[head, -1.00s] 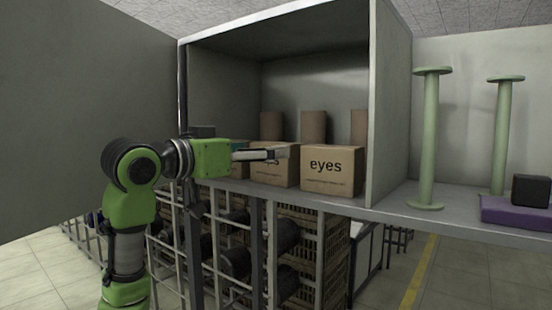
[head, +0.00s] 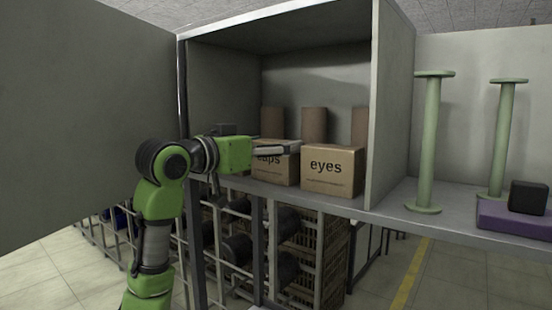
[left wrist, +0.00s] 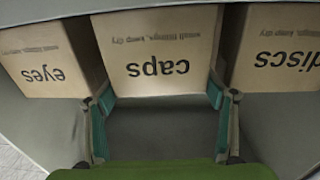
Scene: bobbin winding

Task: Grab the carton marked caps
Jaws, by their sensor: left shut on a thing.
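The carton marked caps (head: 275,174) is a brown box on the shelf, left of the eyes carton (head: 332,172). In the left wrist view the caps carton (left wrist: 160,50) is in the middle, its label upside down. My left gripper (head: 284,149) reaches in from the left at the caps carton and covers part of its upper front in the head view. In the left wrist view the gripper's fingers (left wrist: 160,95) lie along both sides of the caps carton, shut on it. The carton still appears to rest on the shelf. My right gripper is not in view.
The discs carton (left wrist: 275,50) is close beside the caps carton in the left wrist view, with the eyes carton on the other side. Brown cylinders (head: 314,124) stand behind. A shelf wall (head: 390,110) bounds the right; green spools (head: 430,140) stand beyond it.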

